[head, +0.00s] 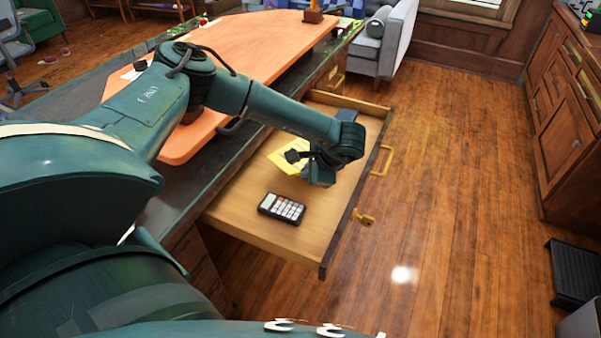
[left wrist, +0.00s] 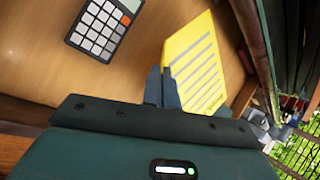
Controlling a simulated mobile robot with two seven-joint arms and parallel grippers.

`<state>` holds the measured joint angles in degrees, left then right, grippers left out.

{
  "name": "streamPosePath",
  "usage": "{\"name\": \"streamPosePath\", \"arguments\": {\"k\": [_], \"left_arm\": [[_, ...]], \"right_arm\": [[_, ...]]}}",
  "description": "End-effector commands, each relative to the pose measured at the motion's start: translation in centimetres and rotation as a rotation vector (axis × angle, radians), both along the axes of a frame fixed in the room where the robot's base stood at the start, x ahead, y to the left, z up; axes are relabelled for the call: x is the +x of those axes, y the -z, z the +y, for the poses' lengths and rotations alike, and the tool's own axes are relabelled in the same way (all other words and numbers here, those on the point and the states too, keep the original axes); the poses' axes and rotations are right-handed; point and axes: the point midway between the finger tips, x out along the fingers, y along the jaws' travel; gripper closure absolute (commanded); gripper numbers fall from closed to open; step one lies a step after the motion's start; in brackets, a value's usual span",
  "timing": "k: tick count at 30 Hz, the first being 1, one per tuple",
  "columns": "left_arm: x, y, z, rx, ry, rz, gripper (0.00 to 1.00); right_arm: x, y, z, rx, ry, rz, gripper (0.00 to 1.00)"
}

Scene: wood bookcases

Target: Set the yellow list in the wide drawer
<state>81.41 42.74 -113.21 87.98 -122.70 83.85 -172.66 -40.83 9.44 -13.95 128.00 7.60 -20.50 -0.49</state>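The wide drawer (head: 245,225) is pulled open under the desk. The yellow list (head: 288,156), a yellow sheet with grey lines, is over the drawer's inside, close to its floor; I cannot tell whether it touches the floor. My left gripper (head: 302,161) is low over the drawer at the list. In the left wrist view the fingers (left wrist: 162,88) are nearly together, with an edge of the list (left wrist: 198,62) running in between them, and they look shut on it. The gripper hides part of the list. My right gripper is not in view.
A calculator (head: 282,208) lies in the drawer's near part, and it shows in the left wrist view (left wrist: 104,27). The desk (head: 85,90) borders the drawer on the left. Open wood floor (head: 450,200) is to the right.

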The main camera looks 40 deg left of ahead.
Motion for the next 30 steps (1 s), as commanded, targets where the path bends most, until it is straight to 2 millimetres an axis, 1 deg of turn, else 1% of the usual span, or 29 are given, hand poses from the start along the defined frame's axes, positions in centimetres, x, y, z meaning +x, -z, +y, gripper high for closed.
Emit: {"name": "streamPosePath", "arguments": {"k": [1,8,12,15,21,25,30], "left_arm": [[-0.1,1.1,-0.1,0.0,-0.001,0.004,1.0],[0.0,2.9,-0.1,-0.002,-0.003,0.0,1.0],[-0.1,4.9,-0.1,0.001,-0.004,0.002,1.0],[0.0,5.9,-0.1,-0.001,-0.004,0.0,1.0],[0.0,5.9,-0.1,-0.001,-0.004,-0.002,1.0],[0.0,6.2,-0.1,0.0,-0.004,-0.001,1.0],[0.0,6.1,-0.1,0.0,-0.004,-0.001,0.87]], "right_arm": [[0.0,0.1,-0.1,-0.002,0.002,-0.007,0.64],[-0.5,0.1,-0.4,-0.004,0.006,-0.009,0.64],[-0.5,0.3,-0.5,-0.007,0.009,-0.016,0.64],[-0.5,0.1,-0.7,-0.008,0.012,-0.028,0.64],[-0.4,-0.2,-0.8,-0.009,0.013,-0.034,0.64],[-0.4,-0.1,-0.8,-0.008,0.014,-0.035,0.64],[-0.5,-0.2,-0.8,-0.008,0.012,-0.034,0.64]]}}
